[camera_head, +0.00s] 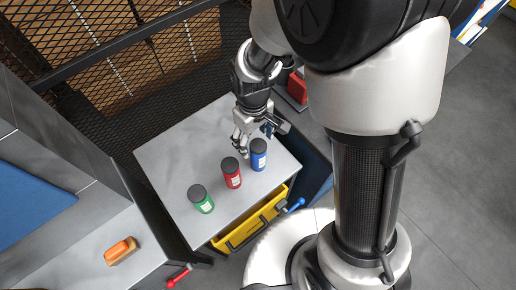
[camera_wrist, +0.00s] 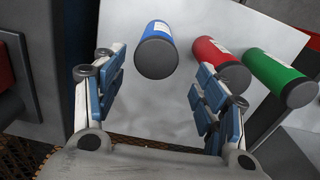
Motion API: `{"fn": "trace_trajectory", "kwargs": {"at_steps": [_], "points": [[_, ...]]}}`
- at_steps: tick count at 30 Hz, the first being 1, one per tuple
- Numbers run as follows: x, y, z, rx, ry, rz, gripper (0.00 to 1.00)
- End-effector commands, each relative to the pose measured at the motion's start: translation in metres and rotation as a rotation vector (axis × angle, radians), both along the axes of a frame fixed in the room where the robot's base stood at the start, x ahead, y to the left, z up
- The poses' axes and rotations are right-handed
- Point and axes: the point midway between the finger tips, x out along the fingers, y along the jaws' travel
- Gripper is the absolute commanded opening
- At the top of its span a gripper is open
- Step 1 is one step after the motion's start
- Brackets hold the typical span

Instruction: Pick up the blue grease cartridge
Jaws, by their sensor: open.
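The blue grease cartridge (camera_head: 258,155) stands upright with a dark cap on the grey bench top, at the right of a row of three. In the wrist view the blue cartridge (camera_wrist: 157,48) lies ahead of the jaws, between their lines and nearer the left finger. My gripper (camera_head: 254,138) is over the bench just behind the blue cartridge. In the wrist view my gripper (camera_wrist: 158,95) is open, with its blue-padded fingers apart and nothing between them.
A red cartridge (camera_head: 231,172) and a green cartridge (camera_head: 200,198) stand left of the blue one. In the wrist view the red cartridge (camera_wrist: 218,62) is close to the right finger. A yellow drawer (camera_head: 250,222) is below the bench top (camera_head: 180,150). Mesh fencing stands behind.

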Motion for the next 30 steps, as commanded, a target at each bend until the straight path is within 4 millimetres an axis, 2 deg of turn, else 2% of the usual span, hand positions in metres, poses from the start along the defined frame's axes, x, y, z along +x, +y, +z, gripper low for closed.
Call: {"fn": "trace_trajectory", "kwargs": {"at_steps": [8,14,18,25,30], "points": [[-0.001,-0.003,-0.017,0.000,0.000,-0.001,0.66],[-0.004,-0.013,-0.046,-0.001,0.003,-0.002,0.66],[-0.004,-0.012,-0.061,0.002,0.001,-0.001,0.66],[-0.003,-0.011,-0.060,0.003,-0.002,-0.001,0.65],[-0.003,-0.012,-0.060,0.003,-0.002,-0.001,0.54]]}}
